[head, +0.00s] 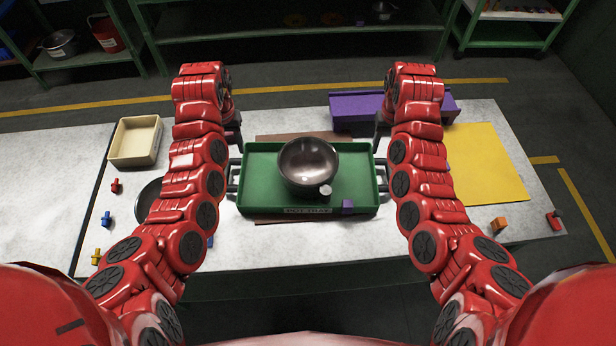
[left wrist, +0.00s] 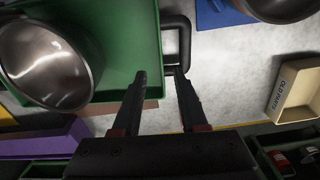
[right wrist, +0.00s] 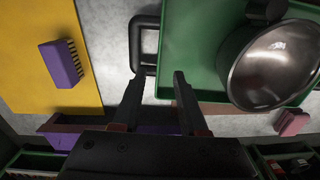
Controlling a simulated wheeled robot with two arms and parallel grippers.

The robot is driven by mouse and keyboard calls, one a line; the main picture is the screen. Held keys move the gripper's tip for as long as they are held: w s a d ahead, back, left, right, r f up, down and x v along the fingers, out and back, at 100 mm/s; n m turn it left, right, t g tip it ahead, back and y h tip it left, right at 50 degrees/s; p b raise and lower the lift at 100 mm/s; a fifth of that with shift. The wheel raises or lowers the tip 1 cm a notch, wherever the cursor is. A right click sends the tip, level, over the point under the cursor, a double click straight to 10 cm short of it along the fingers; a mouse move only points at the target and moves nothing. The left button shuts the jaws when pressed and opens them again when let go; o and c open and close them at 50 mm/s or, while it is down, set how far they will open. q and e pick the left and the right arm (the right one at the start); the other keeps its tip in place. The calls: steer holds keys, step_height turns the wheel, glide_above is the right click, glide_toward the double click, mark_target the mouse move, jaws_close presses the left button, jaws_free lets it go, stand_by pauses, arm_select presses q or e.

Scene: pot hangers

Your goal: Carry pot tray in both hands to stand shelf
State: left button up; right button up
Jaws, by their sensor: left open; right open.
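The green pot tray (head: 262,200) lies on the white table with a dark metal pot (head: 308,165) and a small purple block (head: 347,207) on it. Black handles stick out at its left and right sides. My left gripper (left wrist: 160,74) is open at the near-frame end of the left handle (left wrist: 184,38), not closed on it. My right gripper (right wrist: 159,75) is open at the end of the right handle (right wrist: 135,42), also not closed on it. In the head view both grippers are largely hidden by my arms. Which shelf is the stand shelf I cannot tell.
A beige box (head: 135,142) and a dark pan (head: 148,200) stand left. A purple bin (head: 355,110) is behind the tray, a yellow mat (head: 488,165) right. Green shelves (head: 290,32) and a green rack (head: 505,38) stand beyond the table across open floor.

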mark_target(241, 172)
arm_select(q)
step_height(241, 172, down, 13)
steer(key=shift+f, duration=0.1)
arm_select(e)
step_height(241, 172, down, 13)
steer(key=shift+f, duration=0.1)
arm_select(q)
jaws_close()
arm_select(e)
jaws_close()
arm_select(q)
steer(key=shift+a, duration=0.1)
stand_by(0.8)
